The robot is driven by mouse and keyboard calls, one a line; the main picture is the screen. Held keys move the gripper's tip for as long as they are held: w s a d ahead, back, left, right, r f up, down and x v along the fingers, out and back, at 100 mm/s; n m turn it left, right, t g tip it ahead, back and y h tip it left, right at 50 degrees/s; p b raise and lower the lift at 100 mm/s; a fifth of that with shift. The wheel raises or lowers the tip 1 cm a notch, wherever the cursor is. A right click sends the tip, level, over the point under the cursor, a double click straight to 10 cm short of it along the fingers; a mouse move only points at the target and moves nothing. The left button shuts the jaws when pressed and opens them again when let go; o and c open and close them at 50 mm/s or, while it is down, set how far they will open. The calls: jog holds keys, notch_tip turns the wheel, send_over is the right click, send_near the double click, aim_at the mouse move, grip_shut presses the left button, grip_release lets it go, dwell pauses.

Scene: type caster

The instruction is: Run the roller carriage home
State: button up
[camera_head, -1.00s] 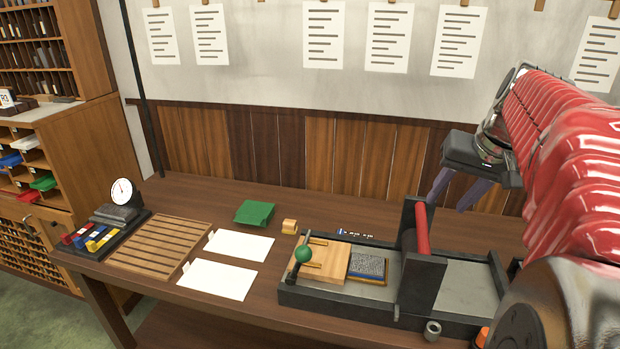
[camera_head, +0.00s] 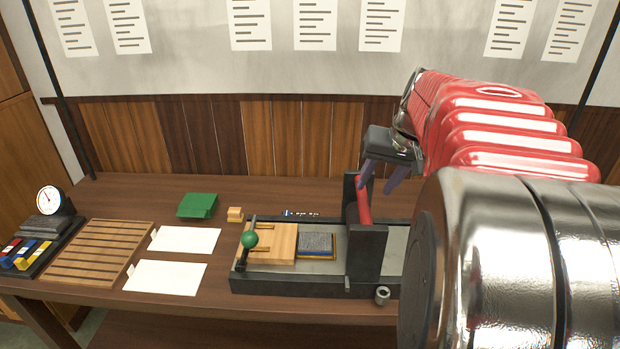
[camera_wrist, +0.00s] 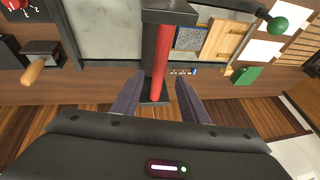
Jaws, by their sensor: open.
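The roller carriage (camera_head: 365,240) is a dark upright frame with a red roller (camera_head: 364,205), standing across the press bed (camera_head: 300,281) near its right part in the head view. In the wrist view the red roller (camera_wrist: 162,60) runs up the middle, between dark end plates. My gripper (camera_head: 377,184) is open above the roller's far end in the head view. In the wrist view its two fingers (camera_wrist: 158,92) lie on either side of the red roller's near end; I cannot tell whether they touch it. A grey type block (camera_head: 316,243) sits left of the carriage.
A wooden board with a green-knobbed lever (camera_head: 250,239) is on the bed's left end. White sheets (camera_head: 165,277), a slatted rack (camera_head: 90,252), a green block (camera_head: 197,205) and a small wooden block (camera_head: 235,213) lie to the left. A nut-like ring (camera_head: 382,294) stands in front.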

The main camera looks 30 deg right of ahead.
aim_at(365, 200)
jog(key=x, duration=0.7)
jog(key=shift+f, duration=0.3)
jog(key=shift+c, duration=0.2)
grip_shut()
